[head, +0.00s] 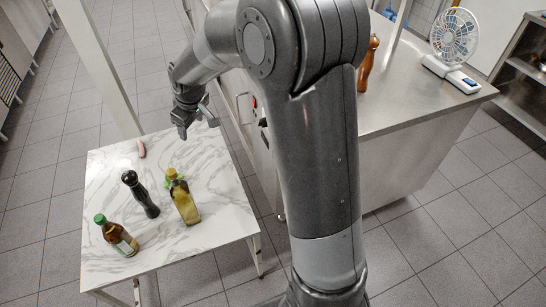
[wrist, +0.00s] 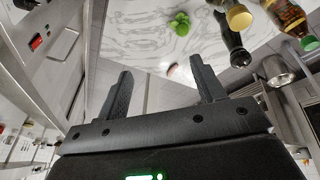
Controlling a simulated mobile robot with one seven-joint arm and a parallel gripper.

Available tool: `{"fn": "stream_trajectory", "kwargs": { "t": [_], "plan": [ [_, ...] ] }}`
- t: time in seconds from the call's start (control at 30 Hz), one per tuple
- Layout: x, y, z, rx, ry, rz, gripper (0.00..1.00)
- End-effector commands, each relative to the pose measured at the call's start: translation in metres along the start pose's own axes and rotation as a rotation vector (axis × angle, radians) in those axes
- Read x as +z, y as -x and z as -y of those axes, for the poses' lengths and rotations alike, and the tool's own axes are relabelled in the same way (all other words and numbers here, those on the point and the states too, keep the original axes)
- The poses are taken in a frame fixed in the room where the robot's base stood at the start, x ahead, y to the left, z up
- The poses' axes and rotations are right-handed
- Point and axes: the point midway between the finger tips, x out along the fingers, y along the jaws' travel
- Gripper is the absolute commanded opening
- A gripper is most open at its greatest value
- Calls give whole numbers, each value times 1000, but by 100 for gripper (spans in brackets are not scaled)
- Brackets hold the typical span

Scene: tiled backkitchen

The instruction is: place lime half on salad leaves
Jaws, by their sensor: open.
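The green salad leaves (wrist: 180,24) lie in a small clump on the white marble table in the wrist view. In the head view the leaves (head: 167,184) show only in part behind an oil bottle. I cannot make out a lime half in either view. My gripper (head: 197,125) is open and empty, above the table's far right corner in the head view. In the wrist view its two fingers (wrist: 160,78) stand wide apart with nothing between them.
The marble table (head: 110,190) also bears the yellow oil bottle (head: 186,205), a black mill (head: 144,199), a green-capped bottle (head: 118,238) and a small pinkish item (head: 141,149). A steel counter (head: 405,95) with a fan (head: 453,38) and a wooden mill (head: 368,65) stands right.

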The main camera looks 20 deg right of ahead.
Motion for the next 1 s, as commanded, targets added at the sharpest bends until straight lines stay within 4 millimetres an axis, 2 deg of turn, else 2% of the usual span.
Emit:
{"fn": "stream_trajectory", "kwargs": {
  "t": [0.03,0.2,0.5,0.8,1.0],
  "plan": [
    [10,23,1,23,-25,0,63],
    [45,82,6,81,-131,3,63],
    [120,169,30,157,-337,-21,63],
    [201,223,69,188,-559,-77,63],
    [242,236,93,184,-671,-114,63]
  ]
}}
